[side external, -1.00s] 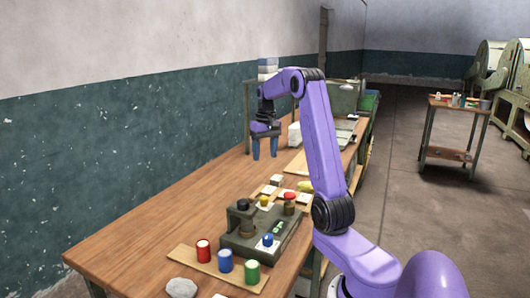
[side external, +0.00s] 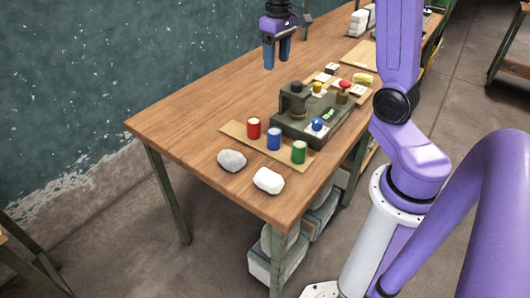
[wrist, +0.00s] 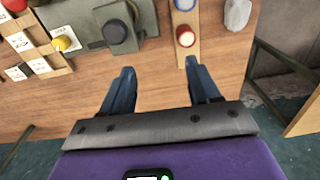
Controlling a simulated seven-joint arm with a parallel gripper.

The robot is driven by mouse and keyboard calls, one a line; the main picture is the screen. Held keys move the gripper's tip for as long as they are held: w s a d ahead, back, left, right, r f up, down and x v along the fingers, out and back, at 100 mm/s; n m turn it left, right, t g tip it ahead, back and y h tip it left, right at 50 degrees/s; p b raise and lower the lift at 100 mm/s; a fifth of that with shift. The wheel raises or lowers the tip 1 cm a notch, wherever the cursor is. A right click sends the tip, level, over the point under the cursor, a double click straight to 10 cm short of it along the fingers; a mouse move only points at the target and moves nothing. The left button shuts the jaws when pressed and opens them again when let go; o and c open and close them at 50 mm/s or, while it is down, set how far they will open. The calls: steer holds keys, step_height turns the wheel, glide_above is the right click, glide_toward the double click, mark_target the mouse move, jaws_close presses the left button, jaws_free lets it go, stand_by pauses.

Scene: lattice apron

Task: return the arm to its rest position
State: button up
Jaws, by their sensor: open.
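My purple arm reaches over the wooden table, and my gripper (side external: 277,62) hangs with its blue fingers down above the table's wall side. In the wrist view my gripper (wrist: 159,66) has its two fingers spread wide, with bare wood between them. It holds nothing. The fingers look apart from every object on the table. The upper part of my arm is cut off by the top of the side view.
A dark green fixture (side external: 293,123) stands mid-table. Beside it, a wooden strip holds red (side external: 253,128), blue (side external: 274,139) and green (side external: 299,152) cylinders. White (side external: 268,181) and grey (side external: 231,161) stones lie near the front. The table's left part is clear.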

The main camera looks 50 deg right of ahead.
steer(key=s+a+n, duration=0.3)
steer(key=s+a, duration=0.2)
steer(key=a, duration=0.4)
steer(key=s+a+f+n, duration=0.2)
steer(key=s+a+n, duration=0.2)
steer(key=s, duration=0.6)
steer(key=s+a+f+n, duration=0.2)
steer(key=s+a+n, duration=0.2)
steer(key=s, duration=0.7)
steer(key=shift+s+f+n, duration=0.2)
steer(key=shift+s+n, duration=0.05)
steer(key=shift+n, duration=0.65)
steer(key=shift+a, duration=0.1)
